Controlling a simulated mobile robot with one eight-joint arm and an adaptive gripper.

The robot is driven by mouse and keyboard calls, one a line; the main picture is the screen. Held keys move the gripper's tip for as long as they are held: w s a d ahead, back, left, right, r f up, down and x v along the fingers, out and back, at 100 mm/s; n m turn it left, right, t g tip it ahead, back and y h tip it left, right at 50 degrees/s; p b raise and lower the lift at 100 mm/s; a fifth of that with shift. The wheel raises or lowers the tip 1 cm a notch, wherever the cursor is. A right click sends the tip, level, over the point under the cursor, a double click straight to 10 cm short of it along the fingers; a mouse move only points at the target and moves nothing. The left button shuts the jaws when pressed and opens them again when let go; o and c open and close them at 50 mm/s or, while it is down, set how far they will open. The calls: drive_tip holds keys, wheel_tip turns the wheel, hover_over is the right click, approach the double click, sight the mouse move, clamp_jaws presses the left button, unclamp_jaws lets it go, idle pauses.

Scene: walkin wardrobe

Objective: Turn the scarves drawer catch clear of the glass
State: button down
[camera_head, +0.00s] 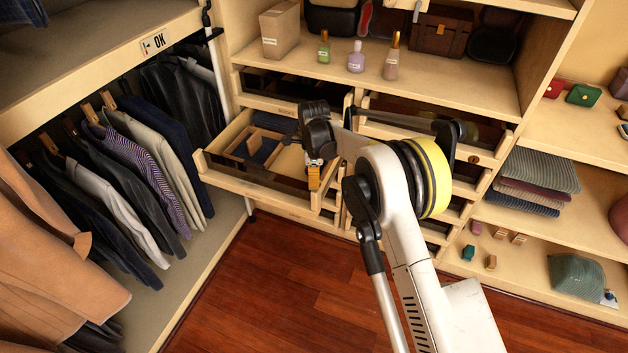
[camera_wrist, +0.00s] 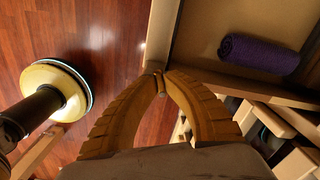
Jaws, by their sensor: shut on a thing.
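My gripper (camera_head: 314,182) is at the right end of the pulled-out wooden drawer (camera_head: 245,182), its yellow-brown fingers pointing down. In the wrist view my gripper (camera_wrist: 159,78) has its fingertips closed together on a small piece, the catch (camera_wrist: 161,86), beside a pale wooden edge (camera_wrist: 163,35). The fingers hide most of the catch, so its angle cannot be told. A rolled purple scarf (camera_wrist: 258,54) lies in the compartment to the right of that edge. I cannot make out the glass clearly in either view.
Other drawers (camera_head: 290,105) sit above and to the right under a shelf with small bottles (camera_head: 357,57). Hanging clothes (camera_head: 140,160) fill the left side. Folded knitwear (camera_head: 535,180) lies on the right shelves. The red wooden floor (camera_head: 265,285) in front is clear.

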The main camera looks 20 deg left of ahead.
drive_tip(key=n, duration=0.3)
drive_tip(key=shift+s+d+n, duration=0.15)
drive_tip(key=shift+s+n, duration=0.1)
drive_tip(key=shift+n, duration=0.15)
drive_tip(key=n, duration=0.3)
drive_tip(key=shift+s+d, duration=0.15)
drive_tip(key=n, duration=0.6)
drive_tip(key=shift+s+d+p, duration=0.15)
drive_tip(key=shift+d+p, duration=0.15)
drive_tip(key=shift+d, duration=0.1)
drive_tip(key=shift+n, duration=0.4)
drive_tip(key=c, duration=1.5)
unclamp_jaws()
drive_tip(key=shift+o, duration=0.2)
